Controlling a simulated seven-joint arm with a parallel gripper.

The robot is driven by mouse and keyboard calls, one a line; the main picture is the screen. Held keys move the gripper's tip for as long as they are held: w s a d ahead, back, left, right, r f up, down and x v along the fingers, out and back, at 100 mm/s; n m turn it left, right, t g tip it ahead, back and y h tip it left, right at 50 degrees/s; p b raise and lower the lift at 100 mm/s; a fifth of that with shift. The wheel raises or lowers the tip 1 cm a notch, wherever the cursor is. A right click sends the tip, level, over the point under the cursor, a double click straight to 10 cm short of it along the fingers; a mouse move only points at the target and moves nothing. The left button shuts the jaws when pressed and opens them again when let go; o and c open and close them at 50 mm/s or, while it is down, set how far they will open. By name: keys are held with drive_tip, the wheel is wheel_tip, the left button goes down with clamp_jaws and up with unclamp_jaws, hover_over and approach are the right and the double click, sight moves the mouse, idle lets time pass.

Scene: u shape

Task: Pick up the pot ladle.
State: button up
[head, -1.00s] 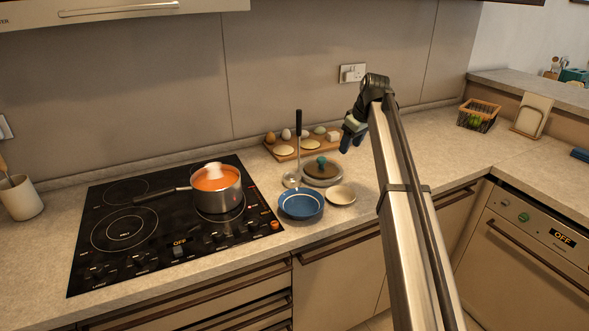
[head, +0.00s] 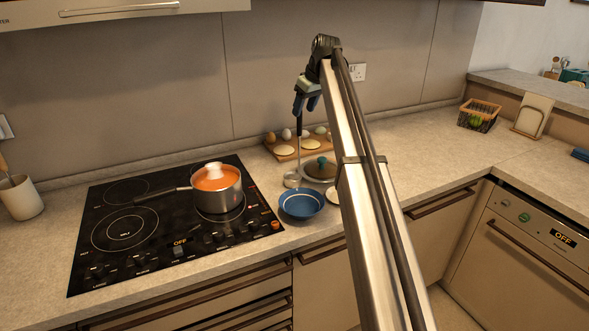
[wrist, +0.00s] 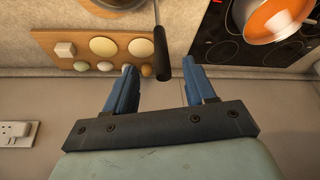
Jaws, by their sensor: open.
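The pot ladle (head: 299,150) stands upright on the counter, with its pale bowl at the bottom and its black handle pointing up. In the wrist view its black handle (wrist: 161,55) reaches into the space between my fingertips, nearer the right finger. My gripper (head: 306,103) is open at the top of the handle, and the upper end of the handle is partly hidden by it in the head view. In the wrist view my gripper (wrist: 162,72) has its two blue fingers apart with nothing clamped between them.
An egg board (head: 284,152) stands behind the ladle. A lid (head: 319,168), a blue bowl (head: 301,204) and a small dish (head: 332,195) lie close by. The orange-filled pot (head: 228,197) is on the cooktop (head: 104,272) to the left.

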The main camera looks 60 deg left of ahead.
sight(302, 118)
drive_tip(key=shift+d+x, duration=0.2)
drive_tip(key=shift+x, duration=1.5)
drive_tip(key=shift+d+x, duration=0.15)
drive_tip(key=shift+x, duration=1.55)
drive_tip(key=shift+f, duration=0.15)
drive_tip(key=shift+c, duration=0.5)
clamp_jaws()
